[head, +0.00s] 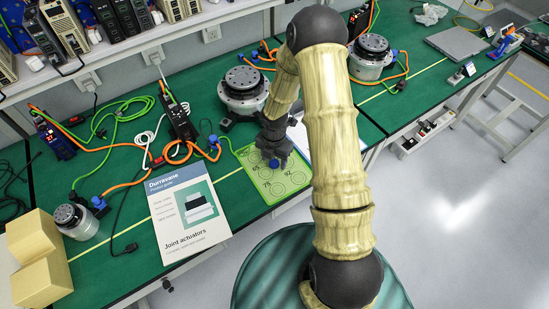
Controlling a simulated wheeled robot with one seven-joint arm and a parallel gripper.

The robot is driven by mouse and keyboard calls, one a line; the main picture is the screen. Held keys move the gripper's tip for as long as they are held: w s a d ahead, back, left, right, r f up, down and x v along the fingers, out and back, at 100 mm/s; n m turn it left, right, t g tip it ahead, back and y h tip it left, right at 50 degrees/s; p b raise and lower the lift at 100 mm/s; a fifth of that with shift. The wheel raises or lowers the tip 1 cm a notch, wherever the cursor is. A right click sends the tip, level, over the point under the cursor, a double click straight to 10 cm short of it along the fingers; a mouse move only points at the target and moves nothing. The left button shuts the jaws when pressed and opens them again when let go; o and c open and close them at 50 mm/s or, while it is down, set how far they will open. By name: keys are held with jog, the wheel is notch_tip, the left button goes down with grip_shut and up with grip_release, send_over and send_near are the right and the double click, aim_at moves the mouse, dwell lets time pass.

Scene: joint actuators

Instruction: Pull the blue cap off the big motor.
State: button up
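The big motor (238,94), a silver round actuator with a black top, stands on the green table left of my upper arm. My gripper (274,159) is in front of and to the right of it, pointing down over the green mat with printed circles (266,186). A small round blue cap (274,163) shows at the fingertips and looks gripped between them. The fingers partly hide it, and its height above the mat is hard to judge. My arm hides part of the table behind.
Another motor (371,58) stands at the back right, and a small motor (75,221) at the left. A product guide (187,212) lies left of the mat. Orange and green cables (120,185) and yellow blocks (42,275) are at the left.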

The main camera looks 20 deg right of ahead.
notch_tip(320, 180, up, 17)
jog(key=p, duration=0.1)
jog(key=shift+r+p, duration=0.2)
jog(key=shift+p, duration=0.1)
dwell(0.7)
jog(key=s+r+m+t+p, duration=0.1)
jog(key=s+r+m, duration=0.3)
jog(key=m, duration=0.9)
jog(key=s+r+m+t+p, duration=0.1)
jog(key=s+r+m, duration=0.4)
jog(key=s+m, duration=0.5)
jog(key=m, duration=0.4)
jog(key=shift+s+r+t, duration=0.2)
jog(key=shift+r+t, duration=0.05)
jog(key=shift+t, duration=0.05)
